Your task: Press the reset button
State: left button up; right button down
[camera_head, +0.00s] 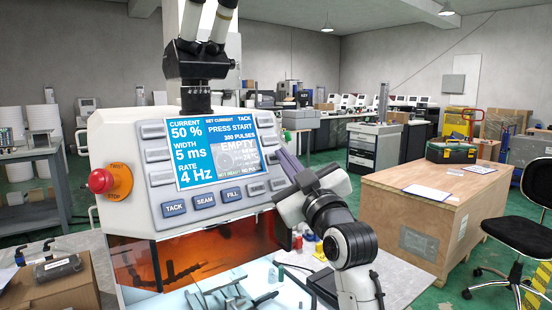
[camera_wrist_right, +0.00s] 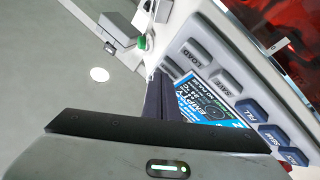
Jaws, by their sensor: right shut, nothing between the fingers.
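The welding machine's panel (camera_head: 140,135) faces me, with a lit blue-and-white screen (camera_head: 215,150) and grey buttons along both its sides. Blue buttons marked TACK, SEAM and FILL (camera_head: 233,194) sit below the screen. I cannot read a reset label on any button. A red stop knob (camera_head: 101,181) is at the panel's left. My right gripper (camera_head: 284,160) is shut and empty at the panel's right edge, by the right-hand buttons. In the wrist view its dark fingers (camera_wrist_right: 156,97) stand beside the screen (camera_wrist_right: 207,100) and grey buttons LOAD (camera_wrist_right: 199,54) and SAVE (camera_wrist_right: 228,80). Contact cannot be told.
A microscope (camera_head: 200,60) rises above the panel. An orange-tinted window (camera_head: 200,250) lies under it. A wooden crate (camera_head: 390,210) with a green-black toolbox (camera_head: 451,151) stands to the right, a black chair (camera_head: 520,232) beyond. A cardboard box (camera_head: 80,288) is at lower left.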

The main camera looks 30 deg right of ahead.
jog(key=shift+w+f, duration=0.2)
jog(key=shift+w, duration=0.2)
dwell(0.7)
jog(key=shift+s+r+p, duration=0.35)
jog(key=shift+s+p, duration=0.25)
jog(key=shift+s, duration=0.15)
jog(key=s+p, duration=0.1)
jog(key=s+r, duration=0.1)
jog(key=s, duration=0.1)
jog(key=s+r+p, duration=0.1)
jog(key=shift+s+d+r+p, duration=0.1)
jog(key=shift+s+d+p, duration=0.15)
jog(key=shift+p, duration=0.1)
dwell(0.6)
